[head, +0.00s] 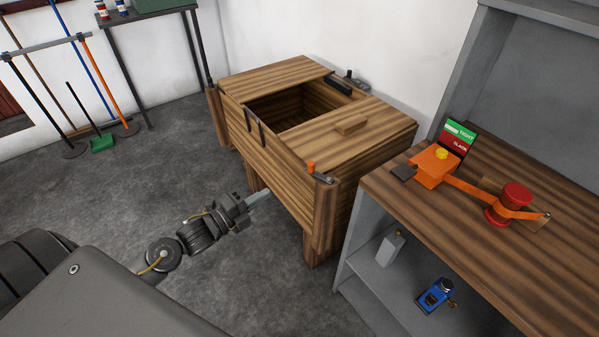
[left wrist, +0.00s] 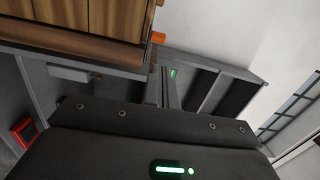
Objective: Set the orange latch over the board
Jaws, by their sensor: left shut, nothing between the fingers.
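The orange latch (head: 311,168) is a small orange knob with a dark metal bar at the front right corner of a wooden chest (head: 283,158). Its orange end also shows in the left wrist view (left wrist: 158,38). The board (head: 350,127) seems to be the right-hand plank cover with a small wooden grip; the bar lies at its front corner. Whether the bar overlaps the board is too small to tell. My left gripper (head: 262,196) is shut and empty, low in front of the chest, below and left of the latch and apart from it. My right gripper is not in view.
The chest is open in its middle (head: 283,104). A workbench (head: 400,212) at right carries an orange belt tensioner (head: 435,166), a red knob (head: 515,195) and a tight/slack sign (head: 458,137). Brooms lean at the back left.

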